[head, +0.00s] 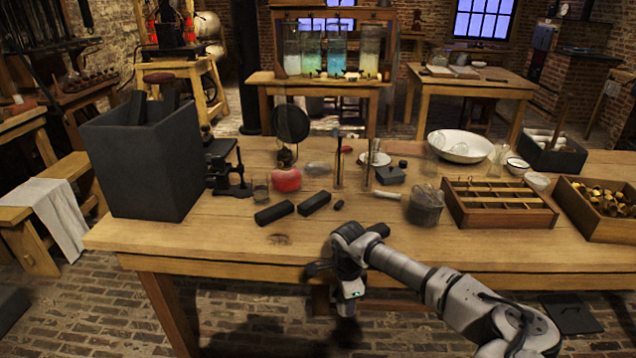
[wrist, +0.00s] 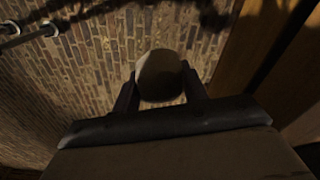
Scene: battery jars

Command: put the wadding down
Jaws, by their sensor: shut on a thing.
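In the wrist view my gripper (wrist: 160,80) is shut on the wadding (wrist: 160,66), a rounded grey-brown lump between its two dark fingers. Brick floor shows behind and around the wadding. The wadding cannot be made out in the head view.
The bench's front middle is largely clear.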

